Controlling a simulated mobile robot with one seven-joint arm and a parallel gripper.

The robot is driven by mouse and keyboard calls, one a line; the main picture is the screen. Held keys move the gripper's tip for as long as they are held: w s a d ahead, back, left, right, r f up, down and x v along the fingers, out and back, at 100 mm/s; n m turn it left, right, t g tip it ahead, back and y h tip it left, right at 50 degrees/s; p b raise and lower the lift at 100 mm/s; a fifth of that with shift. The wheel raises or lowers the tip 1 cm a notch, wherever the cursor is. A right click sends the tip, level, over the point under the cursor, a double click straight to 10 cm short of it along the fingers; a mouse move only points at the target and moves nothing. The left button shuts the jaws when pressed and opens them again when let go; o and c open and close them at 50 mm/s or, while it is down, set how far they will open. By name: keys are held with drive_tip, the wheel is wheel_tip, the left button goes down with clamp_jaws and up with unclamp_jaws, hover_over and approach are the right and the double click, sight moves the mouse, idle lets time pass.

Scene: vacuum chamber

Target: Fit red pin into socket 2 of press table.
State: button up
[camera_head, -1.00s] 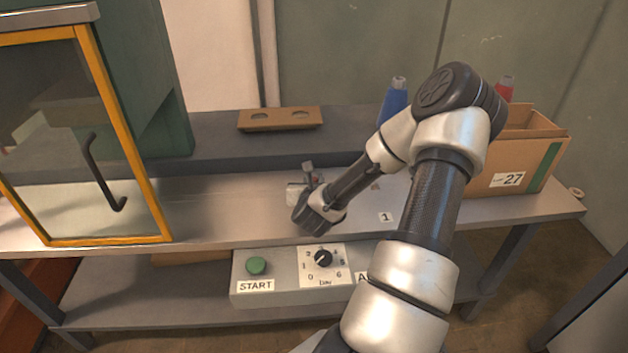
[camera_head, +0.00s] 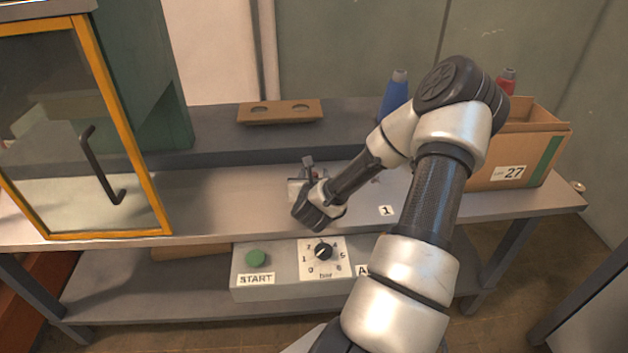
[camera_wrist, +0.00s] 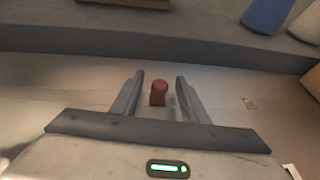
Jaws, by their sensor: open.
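A short red pin (camera_wrist: 158,93) stands upright between the two fingers of my gripper (camera_wrist: 160,77) in the wrist view. The fingers are apart, with a visible gap on the left of the pin and a smaller one on the right. Whether the pin's lower end sits in a socket is hidden. In the head view my gripper (camera_head: 308,175) is low over the metal press table (camera_head: 220,200), pointing towards the back, and the pin does not show clearly. A label "1" (camera_head: 386,210) lies on the tabletop to the right. I cannot make out socket 2.
A brown block with two holes (camera_head: 280,113) lies on the raised back shelf. A blue bottle (camera_head: 394,97) and a cardboard box (camera_head: 515,150) stand to the right. A yellow-framed glass door (camera_head: 85,130) is at left. A control box (camera_head: 290,270) sits below the front edge.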

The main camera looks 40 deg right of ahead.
drive_tip(key=p+v, duration=0.1)
drive_tip(key=v, duration=0.3)
drive_tip(key=p+v, duration=0.2)
drive_tip(key=v, duration=0.2)
drive_tip(key=p+v, duration=0.2)
drive_tip(key=v, duration=0.2)
drive_tip(key=shift+w+a+r, duration=0.1)
drive_tip(key=shift+r, duration=0.4)
drive_tip(key=p, duration=0.3)
drive_tip(key=shift+s+a+r+p, duration=0.2)
drive_tip(key=shift+s+a+p, duration=0.05)
drive_tip(key=shift+s+p, duration=0.1)
drive_tip(key=s+p, duration=0.1)
drive_tip(key=p, duration=0.1)
drive_tip(key=shift+a+r+p, duration=0.1)
drive_tip(key=shift+a+p, duration=0.2)
drive_tip(key=shift+a, duration=0.1)
drive_tip(key=shift+s+a+r+p, duration=0.2)
drive_tip(key=shift+s+a+p, duration=0.6)
drive_tip(key=shift+s+p, duration=0.4)
drive_tip(key=shift+w, duration=0.1)
